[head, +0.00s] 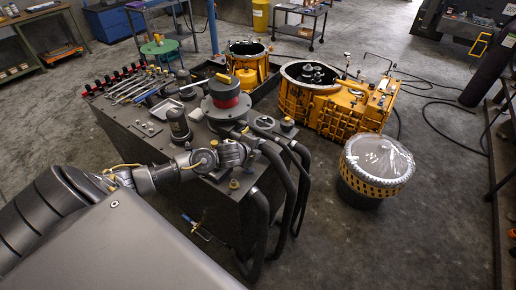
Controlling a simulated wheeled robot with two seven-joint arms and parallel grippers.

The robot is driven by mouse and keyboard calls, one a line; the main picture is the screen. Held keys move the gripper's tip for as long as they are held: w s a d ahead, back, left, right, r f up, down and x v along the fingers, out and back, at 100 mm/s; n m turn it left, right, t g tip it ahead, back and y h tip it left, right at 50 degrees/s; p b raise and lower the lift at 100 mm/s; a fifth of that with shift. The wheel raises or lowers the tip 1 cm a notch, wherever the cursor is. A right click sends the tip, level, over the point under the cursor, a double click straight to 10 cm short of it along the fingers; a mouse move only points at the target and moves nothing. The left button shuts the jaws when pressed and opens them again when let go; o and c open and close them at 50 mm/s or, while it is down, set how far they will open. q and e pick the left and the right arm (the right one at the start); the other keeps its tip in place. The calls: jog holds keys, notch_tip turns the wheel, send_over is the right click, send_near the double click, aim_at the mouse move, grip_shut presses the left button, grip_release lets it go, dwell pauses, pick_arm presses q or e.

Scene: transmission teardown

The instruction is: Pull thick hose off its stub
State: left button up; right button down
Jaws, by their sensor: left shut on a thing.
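Several thick black hoses hang over the right end of the dark workbench. My left arm comes in from the left and reaches across the bench top. My left gripper (259,144) is shut at the upper end of one thick hose (285,180), where it bends down over the bench edge. The gripper hides the hose end and its stub, so I cannot tell whether the hose sits on the stub. Another thick hose (261,235) hangs lower, in front of it. My right gripper is not in view.
The bench (150,150) carries a row of tools, a black canister (179,125) and a red-banded round part (225,94). An orange housing (335,106) stands behind. A film-covered drum (378,163) is on the floor at right. The floor in front right is clear.

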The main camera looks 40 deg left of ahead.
aim_at(269, 154)
pick_arm(q)
jog(key=d, duration=0.5)
jog(key=shift+b, duration=0.4)
grip_shut()
jog(key=o, duration=1)
grip_release()
jog(key=v, duration=1)
jog(key=shift+s+r+b, duration=0.2)
jog(key=shift+s+b, duration=0.1)
jog(key=shift+b, duration=0.15)
